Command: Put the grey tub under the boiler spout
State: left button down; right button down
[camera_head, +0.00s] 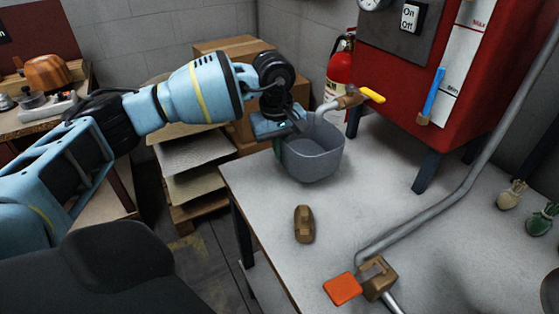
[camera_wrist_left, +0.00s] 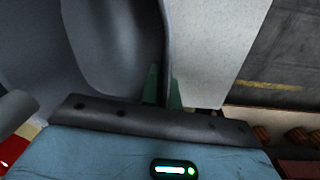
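The grey tub (camera_head: 313,157) is upright at the table's far left corner. Its open top is below the end of the boiler spout (camera_head: 330,105), a pipe with a brass fitting and a yellow lever (camera_head: 373,95). My left gripper (camera_head: 284,138) is at the tub's left rim. In the left wrist view the green fingers (camera_wrist_left: 163,88) stand one on each side of the tub wall (camera_wrist_left: 166,50), pinching it. I cannot tell whether the tub's base touches the table. The red boiler (camera_head: 425,75) stands on dark legs. My right gripper is out of view.
The grey table (camera_head: 375,215) carries a brown block (camera_head: 304,224) in front of the tub. A bent pipe with a brass valve and orange handle (camera_head: 343,289) is at the front right. A fire extinguisher (camera_head: 341,65) and cardboard boxes (camera_head: 235,47) are behind.

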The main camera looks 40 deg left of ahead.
pick_arm(q)
jog(key=shift+s+a+f, duration=0.1)
jog(key=shift+f, duration=1.55)
jog(key=shift+f, duration=0.2)
jog(key=c, duration=1.7)
grip_release()
jog(key=shift+r, duration=0.1)
jog(key=r, duration=1.2)
jog(key=shift+s+a+r+p, duration=0.1)
jog(key=shift+s+a+p, duration=0.1)
jog(key=shift+s+p, duration=0.15)
